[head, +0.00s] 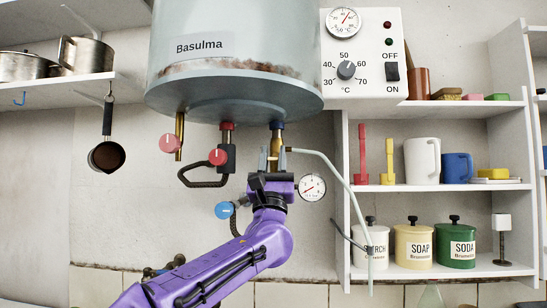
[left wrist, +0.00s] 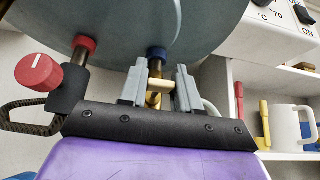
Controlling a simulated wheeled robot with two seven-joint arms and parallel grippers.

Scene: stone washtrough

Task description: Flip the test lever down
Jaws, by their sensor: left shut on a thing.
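A brass fitting (head: 275,143) hangs on the blue-collared pipe under the grey boiler (head: 215,105). My left gripper (head: 273,160) reaches up to it from below, its two grey fingers on either side of brass parts. In the left wrist view, a small brass lever piece (left wrist: 153,100) sits between the fingers (left wrist: 160,92), below a brass crossbar. My left gripper is shut on this piece, which I take for the test lever. The fingers partly hide it, and its exact angle is hard to tell. My right gripper is not in view.
Close left are a red-knobbed valve (head: 218,157) with a braided hose and another red knob (head: 169,143). A blue knob (head: 223,210) and a gauge (head: 312,187) are nearby. A thin grey pipe (head: 340,165) bends down right, before the shelf (head: 440,188).

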